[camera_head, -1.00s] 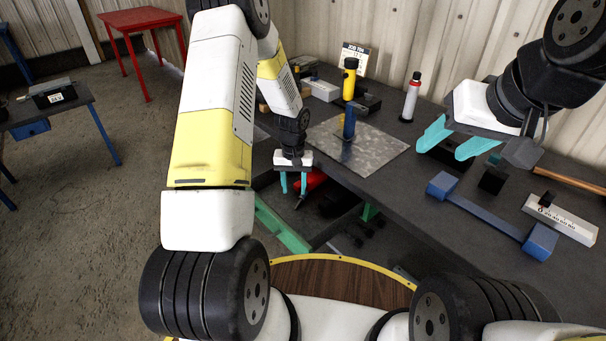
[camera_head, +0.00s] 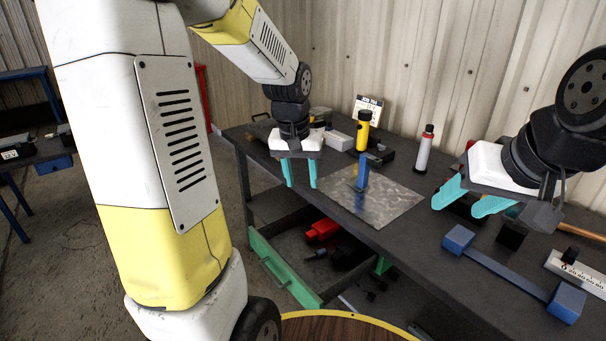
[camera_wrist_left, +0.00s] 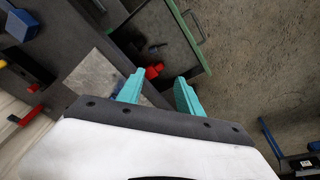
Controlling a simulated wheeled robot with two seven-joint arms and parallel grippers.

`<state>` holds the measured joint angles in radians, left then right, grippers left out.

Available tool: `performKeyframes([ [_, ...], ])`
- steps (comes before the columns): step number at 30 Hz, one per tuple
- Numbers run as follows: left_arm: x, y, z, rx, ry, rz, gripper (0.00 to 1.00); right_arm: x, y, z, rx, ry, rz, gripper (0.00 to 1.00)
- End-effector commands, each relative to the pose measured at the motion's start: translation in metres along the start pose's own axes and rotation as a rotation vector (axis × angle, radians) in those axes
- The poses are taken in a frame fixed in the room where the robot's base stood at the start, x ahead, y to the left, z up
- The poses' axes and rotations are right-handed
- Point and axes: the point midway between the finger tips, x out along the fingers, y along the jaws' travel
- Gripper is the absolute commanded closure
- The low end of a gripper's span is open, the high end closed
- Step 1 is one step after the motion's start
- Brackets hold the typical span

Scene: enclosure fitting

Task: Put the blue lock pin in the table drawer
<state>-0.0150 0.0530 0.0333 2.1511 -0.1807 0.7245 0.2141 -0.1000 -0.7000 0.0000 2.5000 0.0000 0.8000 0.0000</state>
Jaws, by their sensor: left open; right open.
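A blue upright piece (camera_head: 362,172), which looks like the blue lock pin, stands on the grey metal plate (camera_head: 395,207) on the table. In the left wrist view a blue piece (camera_wrist_left: 118,88) shows partly behind a finger. The table drawer (camera_head: 275,268), with its green front, is pulled out below the tabletop. A red object (camera_head: 321,230) and dark objects lie in it. My left gripper (camera_head: 301,183) is open and empty, left of the plate and apart from the blue piece. My right gripper (camera_head: 462,203) is open and empty above the table's right part.
A yellow flashlight-like object (camera_head: 363,131) and a red-capped white bottle (camera_head: 424,150) stand behind the plate. A blue bar with end blocks (camera_head: 510,273) and a black block (camera_head: 512,234) lie at the right. Another table (camera_head: 35,150) stands at far left.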

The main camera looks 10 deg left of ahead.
Motion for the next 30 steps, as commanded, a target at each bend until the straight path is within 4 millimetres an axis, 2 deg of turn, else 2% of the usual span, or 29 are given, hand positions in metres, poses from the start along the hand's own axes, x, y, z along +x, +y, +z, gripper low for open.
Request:
performKeyframes([
  [1,-0.024,0.001,0.012,0.007,0.039,0.013,0.57,0.000,0.000,0.000,0.000,0.000,0.000,0.47],
  [6,-0.082,0.006,0.058,0.040,0.146,0.060,0.57,0.000,0.000,0.000,0.000,0.000,0.000,0.47],
  [9,-0.106,0.009,0.087,0.062,0.206,0.089,0.57,0.000,0.000,0.000,0.000,0.000,0.000,0.47],
  [12,-0.121,0.012,0.112,0.081,0.256,0.115,0.57,0.000,0.000,0.000,0.000,0.000,0.000,0.47],
  [18,-0.133,0.015,0.140,0.104,0.311,0.145,0.57,0.000,0.000,0.000,0.000,0.000,0.000,0.47],
  [30,-0.134,0.015,0.143,0.108,0.317,0.149,0.57,0.000,0.000,0.000,0.000,0.000,0.000,0.47],
])
